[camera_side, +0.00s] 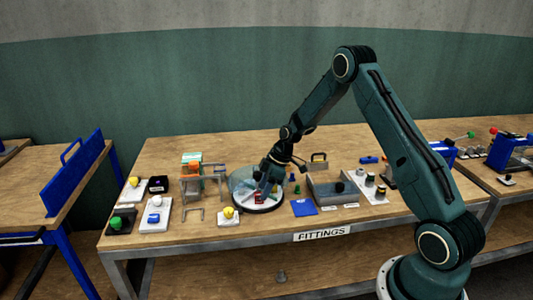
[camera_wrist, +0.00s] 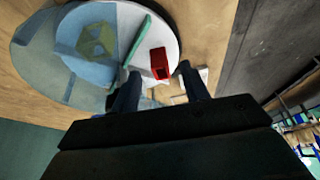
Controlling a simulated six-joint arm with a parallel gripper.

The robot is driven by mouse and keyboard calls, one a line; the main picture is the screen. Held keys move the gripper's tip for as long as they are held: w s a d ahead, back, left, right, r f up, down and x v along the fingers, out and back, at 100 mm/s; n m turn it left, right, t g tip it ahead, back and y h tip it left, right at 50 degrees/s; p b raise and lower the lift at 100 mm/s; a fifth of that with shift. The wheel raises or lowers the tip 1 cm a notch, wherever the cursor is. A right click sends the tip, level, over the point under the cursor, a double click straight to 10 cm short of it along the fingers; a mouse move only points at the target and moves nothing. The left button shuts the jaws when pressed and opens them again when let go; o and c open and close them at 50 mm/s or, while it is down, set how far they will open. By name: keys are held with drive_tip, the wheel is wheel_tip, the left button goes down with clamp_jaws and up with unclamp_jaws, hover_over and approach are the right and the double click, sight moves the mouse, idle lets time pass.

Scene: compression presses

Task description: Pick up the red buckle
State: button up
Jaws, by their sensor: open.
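The red buckle (camera_wrist: 160,63) lies on a round white turntable (camera_wrist: 110,22) in the wrist view, just beyond my gripper's fingertips. In the side view the red buckle (camera_side: 259,197) shows small, on the near part of the turntable (camera_side: 262,208). My gripper (camera_wrist: 158,80) is open, with its two dark fingers on either side of the buckle's near end and nothing held. In the side view my gripper (camera_side: 270,183) hangs low over the turntable. I cannot tell whether the fingers touch the buckle.
A green divider (camera_wrist: 137,40) stands close left of the buckle. A translucent bluish cover (camera_side: 243,179) spans part of the turntable, with an olive hexagonal piece (camera_wrist: 96,40) beneath it. A blue sheet (camera_side: 304,207) and grey box (camera_side: 328,192) lie right; a white block with yellow knob (camera_side: 229,214) stands left.

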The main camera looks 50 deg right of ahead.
drive_tip(key=shift+x, duration=1.5)
clamp_jaws()
